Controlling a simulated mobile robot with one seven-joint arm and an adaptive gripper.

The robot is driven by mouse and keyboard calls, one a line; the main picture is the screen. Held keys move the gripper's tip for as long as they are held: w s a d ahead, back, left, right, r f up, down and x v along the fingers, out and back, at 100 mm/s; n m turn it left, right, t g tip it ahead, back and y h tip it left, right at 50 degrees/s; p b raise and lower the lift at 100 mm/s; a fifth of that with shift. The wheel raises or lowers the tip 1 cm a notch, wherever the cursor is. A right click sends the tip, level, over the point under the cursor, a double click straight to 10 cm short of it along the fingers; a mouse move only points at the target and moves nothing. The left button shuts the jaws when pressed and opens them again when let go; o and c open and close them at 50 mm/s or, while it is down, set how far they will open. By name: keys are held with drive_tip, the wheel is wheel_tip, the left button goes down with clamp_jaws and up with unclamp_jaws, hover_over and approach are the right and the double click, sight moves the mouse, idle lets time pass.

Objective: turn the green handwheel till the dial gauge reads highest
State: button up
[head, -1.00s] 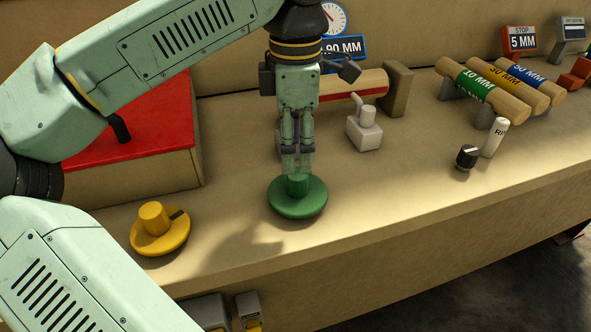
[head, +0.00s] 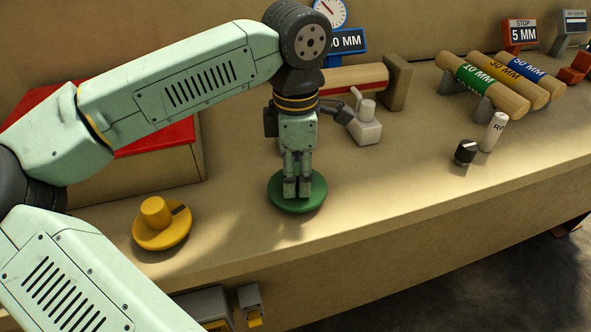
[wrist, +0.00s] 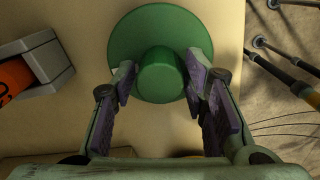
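The green handwheel (head: 315,200), a round disc with a raised hub, lies on the bench near its front edge. My gripper (head: 297,189) points down over it, with its fingers lowered on either side of the hub. In the wrist view the hub (wrist: 163,75) stands between the two finger pads (wrist: 160,82). The gripper looks open, with a narrow gap beside the hub; contact is hard to tell. The dial gauge (head: 330,12), white with a red needle, is at the top of the head view, partly cut off. Its scale is too small to read.
A yellow knob (head: 160,226) sits left of the handwheel. A blue sign (head: 347,41) ending in "0 MM" is partly hidden by my arm. A grey lever block (head: 365,128), a black knob (head: 466,151) and labelled rollers (head: 490,88) stand to the right.

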drive_tip(key=c, duration=0.8)
drive_tip(key=shift+m, duration=0.3)
drive_tip(key=shift+f+m+b, duration=0.1)
drive_tip(key=shift+m+b, duration=0.75)
drive_tip(key=shift+m, duration=0.05)
drive_tip(key=shift+w+m+b, duration=0.1)
drive_tip(key=shift+m+b, duration=0.6)
drive_tip(key=shift+m, duration=1)
drive_tip(key=o, duration=1.1)
drive_tip(key=shift+o, duration=0.2)
